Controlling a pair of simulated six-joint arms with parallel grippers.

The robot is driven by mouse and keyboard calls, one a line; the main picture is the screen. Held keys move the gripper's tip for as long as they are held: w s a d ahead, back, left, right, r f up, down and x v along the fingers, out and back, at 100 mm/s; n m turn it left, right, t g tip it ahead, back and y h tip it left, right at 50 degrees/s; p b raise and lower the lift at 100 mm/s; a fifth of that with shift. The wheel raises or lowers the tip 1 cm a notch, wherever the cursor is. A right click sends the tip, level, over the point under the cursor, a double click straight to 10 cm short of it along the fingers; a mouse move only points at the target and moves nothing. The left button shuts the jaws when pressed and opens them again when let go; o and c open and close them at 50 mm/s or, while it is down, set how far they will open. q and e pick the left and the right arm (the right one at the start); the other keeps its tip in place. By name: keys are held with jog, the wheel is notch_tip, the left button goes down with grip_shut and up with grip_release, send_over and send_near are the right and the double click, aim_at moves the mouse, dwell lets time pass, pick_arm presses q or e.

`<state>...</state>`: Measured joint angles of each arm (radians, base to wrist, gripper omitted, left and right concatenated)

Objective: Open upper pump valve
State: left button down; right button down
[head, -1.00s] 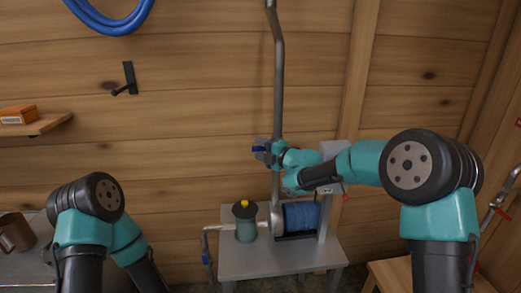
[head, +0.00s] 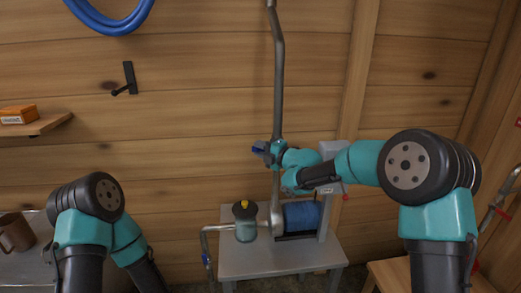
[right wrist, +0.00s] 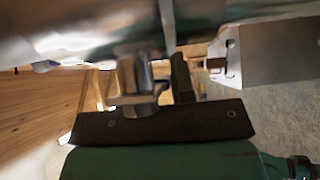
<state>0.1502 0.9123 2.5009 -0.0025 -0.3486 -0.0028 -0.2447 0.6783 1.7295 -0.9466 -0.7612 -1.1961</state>
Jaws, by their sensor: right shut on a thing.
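The upper pump valve (head: 258,151) has a small blue handle. It sits on the grey vertical pipe (head: 278,85) above the pump. My right gripper (head: 266,153) is at the valve and is shut on its handle. The fingers and arm partly cover the valve body. In the right wrist view, a shiny metal fitting (right wrist: 135,80) is very close to the dark gripper mount, and the handle itself cannot be made out there. My left arm shows at the lower left in the head view, but its gripper is out of frame.
The pump's blue motor (head: 302,215) and a filter jar with a yellow knob (head: 244,222) stand on a grey table (head: 270,262). A lower pipe (head: 207,240) bends down at the table's left. A mug (head: 15,232) is at far left. A wooden wall stands behind.

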jog(key=shift+r, duration=0.15)
jog(key=r+m+t+y, duration=0.1)
jog(key=m, duration=0.1)
jog(key=shift+d+r+m+t+y, duration=0.15)
jog(key=shift+r+m+t+y, duration=0.2)
jog(key=shift+m+t+y, duration=0.05)
jog(key=shift+d+r+m+t+y, duration=0.2)
jog(key=shift+r+m+t, duration=0.25)
jog(key=shift+m+t, duration=0.35)
jog(key=shift+d+r+m+t+y, duration=0.1)
jog(key=shift+d+r+m+t, duration=0.25)
jog(key=shift+m, duration=0.65)
jog(key=shift+a+t, duration=0.1)
jog(key=shift+t, duration=0.25)
jog(key=c, duration=1)
grip_release()
jog(key=shift+o, duration=0.2)
jog(key=v, duration=1.7)
jog(key=shift+d, duration=0.25)
jog(key=shift+s+r, duration=0.15)
